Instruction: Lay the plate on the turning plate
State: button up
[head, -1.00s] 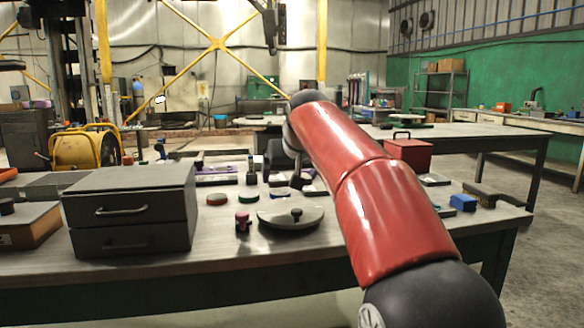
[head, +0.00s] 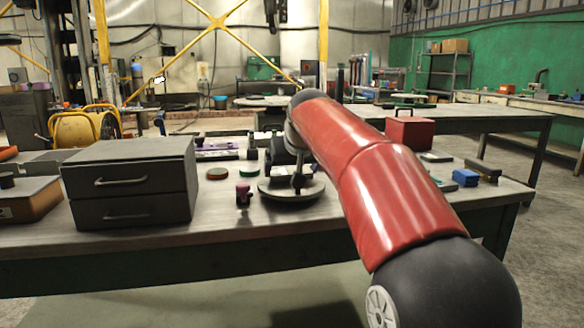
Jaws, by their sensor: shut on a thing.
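The plate (head: 274,190) is a grey round disc with a knob on top, near the front edge of the workbench. My gripper (head: 297,185) reaches down over its middle and is shut on the knob. The knob is mostly hidden by the fingers, and the disc still appears to rest on the bench. A pale, flat round top (head: 262,101) on a bench further back may be the turning plate; it is too small to be sure. My red arm crosses the right side of the head view.
A grey two-drawer box (head: 130,183) stands left of the plate. A dark red knobbed piece (head: 243,194) stands close to the plate's left. A red box (head: 409,132) and blue block (head: 465,177) are right.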

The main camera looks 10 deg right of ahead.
jog(key=shift+f+b, duration=0.45)
jog(key=o, duration=1.3)
jog(key=shift+f, duration=0.2)
jog(key=v, duration=0.6)
jog(key=shift+s+r, duration=0.2)
jog(key=shift+r, duration=0.15)
jog(key=shift+s+r, duration=0.25)
jog(key=shift+s, duration=0.4)
jog(key=s+f+g, duration=0.1)
jog(key=s+f, duration=0.7)
jog(key=s, duration=0.2)
jog(key=s+f+g, duration=0.1)
jog(key=s+f, duration=0.8)
jog(key=s, duration=0.1)
jog(key=s+f+g, duration=0.1)
jog(key=s+f, duration=0.8)
jog(key=s, duration=0.1)
jog(key=shift+s, duration=0.15)
